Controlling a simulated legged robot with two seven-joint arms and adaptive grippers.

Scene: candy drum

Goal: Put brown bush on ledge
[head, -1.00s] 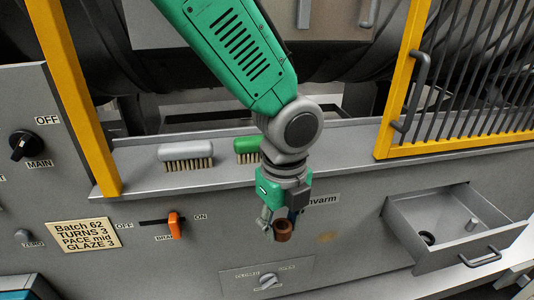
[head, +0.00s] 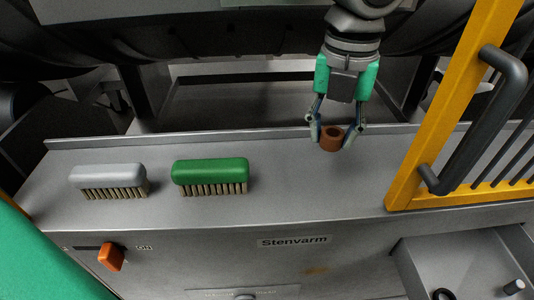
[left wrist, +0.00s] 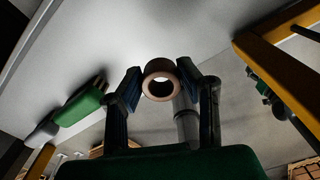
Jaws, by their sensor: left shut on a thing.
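The brown bush (head: 331,139), a short hollow cylinder, is between the fingertips of my left gripper (head: 337,135), which is shut on it. It is over the grey ledge (head: 290,185), right of the green brush; I cannot tell whether it touches the surface. The left wrist view shows the bush (left wrist: 160,80) pinched between both fingers (left wrist: 160,88), its ring opening facing the camera.
A grey brush (head: 108,176) and a green brush (head: 210,171) stand on the ledge to the left. A yellow guard frame (head: 440,125) with a dark handle (head: 505,100) bounds the right. An open drawer (head: 415,275) is below right. The ledge between green brush and frame is clear.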

